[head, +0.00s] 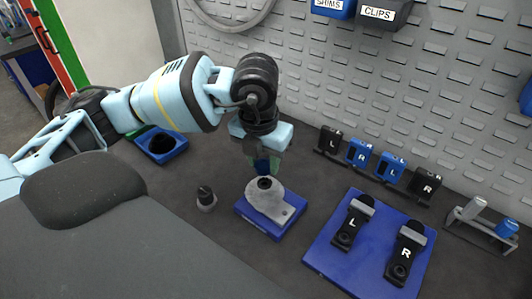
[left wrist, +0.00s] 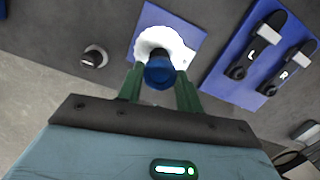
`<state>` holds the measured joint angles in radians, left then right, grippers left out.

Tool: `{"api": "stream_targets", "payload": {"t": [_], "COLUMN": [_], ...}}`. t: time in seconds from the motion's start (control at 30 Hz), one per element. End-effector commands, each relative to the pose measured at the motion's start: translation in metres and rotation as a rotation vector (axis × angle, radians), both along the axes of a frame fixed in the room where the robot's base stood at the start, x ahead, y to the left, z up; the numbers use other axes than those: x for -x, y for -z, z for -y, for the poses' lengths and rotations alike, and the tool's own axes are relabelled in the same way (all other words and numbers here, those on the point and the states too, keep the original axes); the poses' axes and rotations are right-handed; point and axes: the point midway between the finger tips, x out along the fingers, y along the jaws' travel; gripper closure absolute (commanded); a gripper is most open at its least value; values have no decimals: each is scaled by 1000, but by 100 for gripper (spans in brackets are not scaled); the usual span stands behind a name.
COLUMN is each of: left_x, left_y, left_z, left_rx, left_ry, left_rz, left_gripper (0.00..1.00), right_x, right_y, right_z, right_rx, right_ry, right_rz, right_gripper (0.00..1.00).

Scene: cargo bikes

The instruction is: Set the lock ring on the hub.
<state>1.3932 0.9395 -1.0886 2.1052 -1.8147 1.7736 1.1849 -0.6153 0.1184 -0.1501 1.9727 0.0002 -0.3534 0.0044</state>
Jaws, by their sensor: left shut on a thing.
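My left gripper (head: 264,162) points down over the hub (head: 266,195), a grey part with a dark round top on a blue pad. In the left wrist view my green fingers (left wrist: 160,88) are shut on a round blue piece, seemingly the lock ring (left wrist: 159,71). In that view the blue piece overlaps the hub, which looks bright white with a scalloped outline (left wrist: 165,40). In the head view the fingers hide most of the held piece. Its tip is close above the hub's top; I cannot tell whether they touch. My right gripper is not in view.
A small dark knob on a grey base (head: 206,198) stands left of the hub. A blue mat (head: 325,243) with L and R pieces lies to the right. Black and blue holders (head: 358,152) stand along the pegboard. A blue bin (head: 163,146) is behind left.

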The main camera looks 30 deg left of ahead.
Motion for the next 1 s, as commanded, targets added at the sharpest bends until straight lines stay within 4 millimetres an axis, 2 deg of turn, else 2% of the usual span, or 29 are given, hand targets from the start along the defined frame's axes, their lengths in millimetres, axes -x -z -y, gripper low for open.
{"api": "stream_targets", "payload": {"t": [0.1, 0.43, 1.0], "left_x": [0, 0, 0], "left_y": [13, 32, 36], "left_z": [0, 0, 0], "left_rx": [0, 1, 1], "left_ry": [-1, -1, -1], "left_rz": [-6, -4, -1], "left_gripper": [86, 86, 86], "right_x": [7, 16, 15], "right_y": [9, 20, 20], "right_z": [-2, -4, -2], "right_rx": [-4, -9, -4], "right_ry": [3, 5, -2], "right_rz": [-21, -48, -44], "right_gripper": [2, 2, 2]}}
